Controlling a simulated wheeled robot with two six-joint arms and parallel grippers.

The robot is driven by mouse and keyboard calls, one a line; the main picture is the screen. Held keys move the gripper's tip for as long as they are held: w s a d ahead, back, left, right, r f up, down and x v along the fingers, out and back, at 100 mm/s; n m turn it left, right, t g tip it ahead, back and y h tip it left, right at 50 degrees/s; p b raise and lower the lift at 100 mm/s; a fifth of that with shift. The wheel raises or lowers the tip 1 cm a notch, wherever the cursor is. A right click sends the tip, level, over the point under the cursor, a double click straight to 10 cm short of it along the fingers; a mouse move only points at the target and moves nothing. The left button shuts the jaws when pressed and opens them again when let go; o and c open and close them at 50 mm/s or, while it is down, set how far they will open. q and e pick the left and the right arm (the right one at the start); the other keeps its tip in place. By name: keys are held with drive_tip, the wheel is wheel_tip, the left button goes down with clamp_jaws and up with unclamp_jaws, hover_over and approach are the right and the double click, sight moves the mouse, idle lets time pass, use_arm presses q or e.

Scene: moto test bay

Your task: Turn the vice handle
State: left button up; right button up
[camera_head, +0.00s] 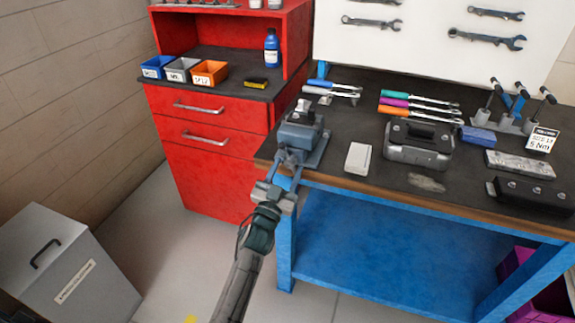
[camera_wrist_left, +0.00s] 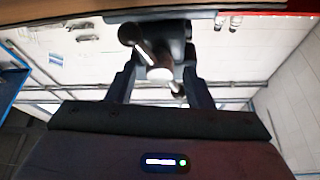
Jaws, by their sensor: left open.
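The blue-grey bench vice (camera_head: 302,135) stands at the front left corner of the workbench. Its front end faces my left gripper (camera_head: 286,170), which reaches in from below, just in front of the bench edge. In the left wrist view, the vice handle (camera_wrist_left: 143,45) is a metal bar with a round knob, lying slantwise by the screw end. The open fingers of the left gripper (camera_wrist_left: 160,75) stand on either side of the screw end and the bar. I cannot tell whether a finger touches the handle. My right gripper is not in view.
A red drawer cabinet (camera_head: 210,150) stands behind left. A grey bin (camera_head: 65,270) is on the floor at left. Floor between bin and bench is clear.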

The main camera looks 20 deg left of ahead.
use_arm(q)
drive_tip(key=shift+w+r, duration=0.25)
drive_tip(key=shift+w, duration=0.35)
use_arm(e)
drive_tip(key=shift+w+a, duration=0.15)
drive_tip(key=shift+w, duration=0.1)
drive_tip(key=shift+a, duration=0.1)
use_arm(q)
drive_tip(key=c, duration=1)
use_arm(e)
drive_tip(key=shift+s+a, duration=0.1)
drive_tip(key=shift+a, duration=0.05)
